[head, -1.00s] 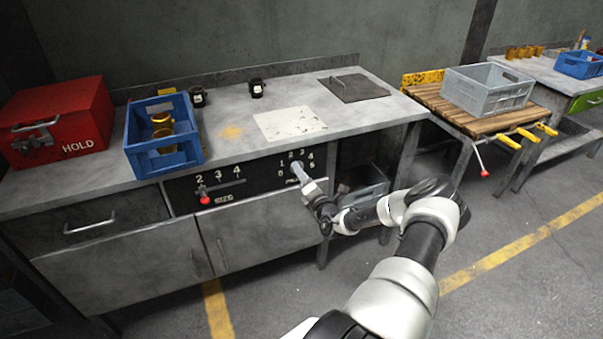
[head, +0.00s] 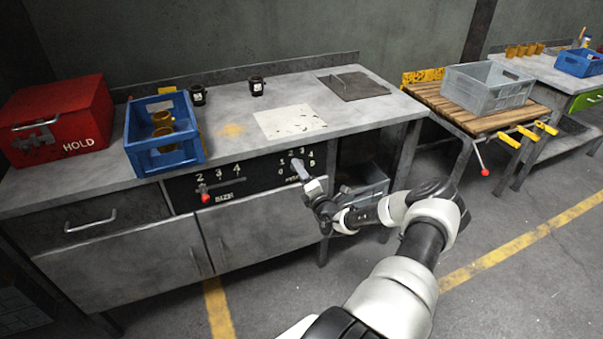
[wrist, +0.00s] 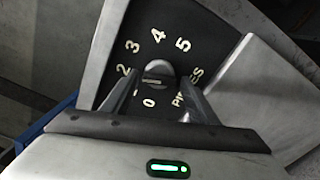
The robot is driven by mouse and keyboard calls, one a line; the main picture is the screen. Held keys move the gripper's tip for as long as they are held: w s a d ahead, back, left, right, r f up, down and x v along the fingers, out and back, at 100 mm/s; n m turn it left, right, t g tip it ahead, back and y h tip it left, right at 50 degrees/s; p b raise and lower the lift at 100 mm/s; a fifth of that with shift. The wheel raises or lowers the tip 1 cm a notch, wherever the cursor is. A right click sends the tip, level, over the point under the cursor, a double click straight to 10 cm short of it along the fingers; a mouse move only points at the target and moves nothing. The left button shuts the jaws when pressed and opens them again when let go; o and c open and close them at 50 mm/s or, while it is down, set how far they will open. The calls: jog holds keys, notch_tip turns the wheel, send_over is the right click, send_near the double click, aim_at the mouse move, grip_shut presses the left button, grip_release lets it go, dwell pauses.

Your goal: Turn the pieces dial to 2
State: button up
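The pieces dial (head: 297,163) is a small grey knob on the black panel at the front of the bench, ringed by white numbers. In the wrist view the dial (wrist: 158,69) shows as a rounded knob with the numbers 2, 3, 4 and 5 around its upper side and 0 below. The number 1 is largely hidden by a finger. My gripper (head: 302,176) is at the dial. In the wrist view its fingers (wrist: 158,84) stand apart on either side of the knob. I cannot tell whether they touch it.
The size slider (head: 204,194) with a red knob is left on the same panel. A blue crate (head: 150,150) and a red HOLD box (head: 55,120) stand on the bench above. A grey crate (head: 370,186) sits on the shelf right of the panel.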

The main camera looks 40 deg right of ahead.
jog(key=shift+o, duration=0.3)
jog(key=shift+r, duration=0.1)
jog(key=p+v, duration=0.2)
jog(key=v, duration=1.5)
jog(key=shift+s+p, duration=0.2)
jog(key=shift+p, duration=0.1)
jog(key=shift+a, duration=0.1)
